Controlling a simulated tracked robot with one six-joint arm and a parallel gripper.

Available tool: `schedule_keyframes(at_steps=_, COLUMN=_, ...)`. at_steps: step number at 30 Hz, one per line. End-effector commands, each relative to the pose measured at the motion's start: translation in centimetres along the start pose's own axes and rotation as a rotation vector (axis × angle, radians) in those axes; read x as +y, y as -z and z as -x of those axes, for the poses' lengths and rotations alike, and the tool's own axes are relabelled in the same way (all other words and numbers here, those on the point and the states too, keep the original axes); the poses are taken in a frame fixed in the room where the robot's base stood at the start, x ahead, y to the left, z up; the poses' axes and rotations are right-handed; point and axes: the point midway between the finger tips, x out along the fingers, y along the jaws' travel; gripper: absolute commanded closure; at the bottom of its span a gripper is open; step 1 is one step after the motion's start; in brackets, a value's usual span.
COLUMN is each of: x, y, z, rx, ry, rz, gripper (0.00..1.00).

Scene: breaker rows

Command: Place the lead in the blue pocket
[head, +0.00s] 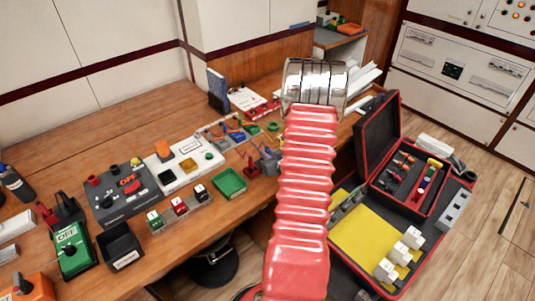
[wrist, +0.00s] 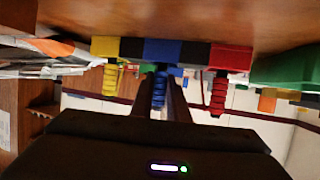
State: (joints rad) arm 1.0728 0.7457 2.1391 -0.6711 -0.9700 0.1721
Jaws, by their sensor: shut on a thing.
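In the wrist view, which looks inverted, a blue block that seems to be the blue pocket (wrist: 161,50) sits between a yellow block (wrist: 105,48) and a red block (wrist: 230,57). My gripper (wrist: 160,80) has its two dark fingers close around a ribbed blue lead (wrist: 159,92), in line with the blue block. I cannot tell whether the lead's end is inside the pocket or only against it. Ribbed yellow (wrist: 111,78) and red (wrist: 217,96) pieces line up with their blocks. In the head view my arm hides my fingertips and most of this row.
A green tray (head: 229,182) stands to the left of the row on the wooden bench. Small holders (head: 180,208), a black bin (head: 120,246) and switch panels (head: 122,190) stand further left. An open red-edged case (head: 385,232) is on the right. Bare bench lies at the back left.

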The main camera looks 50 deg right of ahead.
Motion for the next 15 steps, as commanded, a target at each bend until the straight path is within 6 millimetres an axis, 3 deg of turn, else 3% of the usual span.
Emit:
schedule_keyframes(at_steps=3, x=0.00, y=-0.24, z=-0.09, rx=0.000, ry=0.000, rz=-0.001, gripper=1.00)
schedule_keyframes(at_steps=4, x=0.00, y=-0.21, z=-0.07, rx=0.000, ry=0.000, rz=0.000, gripper=0.83)
schedule_keyframes(at_steps=9, x=0.01, y=-0.19, z=-0.06, rx=0.000, ry=0.000, rz=0.000, gripper=0.71)
schedule_keyframes(at_steps=15, x=0.02, y=-0.19, z=-0.06, rx=0.000, ry=0.000, rz=0.000, gripper=0.67)
